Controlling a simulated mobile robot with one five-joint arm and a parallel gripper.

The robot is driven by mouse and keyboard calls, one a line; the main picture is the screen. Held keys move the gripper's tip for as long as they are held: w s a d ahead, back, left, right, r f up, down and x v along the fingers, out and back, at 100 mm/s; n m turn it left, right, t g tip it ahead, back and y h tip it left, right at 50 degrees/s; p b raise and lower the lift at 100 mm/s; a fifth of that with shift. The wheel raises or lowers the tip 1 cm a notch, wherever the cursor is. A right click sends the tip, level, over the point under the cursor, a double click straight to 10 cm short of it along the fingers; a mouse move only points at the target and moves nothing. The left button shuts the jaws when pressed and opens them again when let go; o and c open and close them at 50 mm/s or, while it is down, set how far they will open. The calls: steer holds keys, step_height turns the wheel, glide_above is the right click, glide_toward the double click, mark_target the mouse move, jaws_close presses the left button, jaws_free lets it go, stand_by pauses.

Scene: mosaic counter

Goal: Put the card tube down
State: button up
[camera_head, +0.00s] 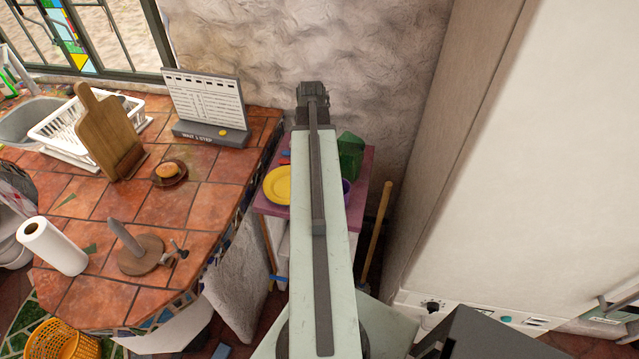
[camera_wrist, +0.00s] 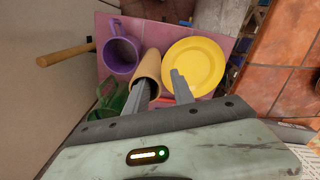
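The card tube (camera_wrist: 151,64) is tan and hollow. In the wrist view it stands over the pink-purple table top (camera_wrist: 110,22), its open end towards my gripper. My gripper (camera_wrist: 160,77) has its two fingers spread apart. The left finger overlaps the tube's open end; I cannot tell if it is inside or in front of it. The right finger is clear of the tube, with a narrow gap. In the head view my gripper (camera_head: 313,90) is at the arm's far end, and the arm hides the tube.
A purple mug (camera_wrist: 121,55) is left of the tube, a yellow plate (camera_wrist: 194,66) is right, and a green object (camera_wrist: 107,101) is near the left finger. A wooden handle (camera_wrist: 66,53) sticks up beside the table. The tiled counter (camera_head: 215,190) is to the left.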

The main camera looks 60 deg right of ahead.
steer(key=shift+f, duration=0.2)
step_height(320, 180, down, 5)
steer(key=b, duration=0.5)
steer(key=shift+f, duration=0.2)
steer(key=shift+r, duration=0.2)
steer(key=shift+c, duration=0.3)
jaws_close()
stand_by(0.4)
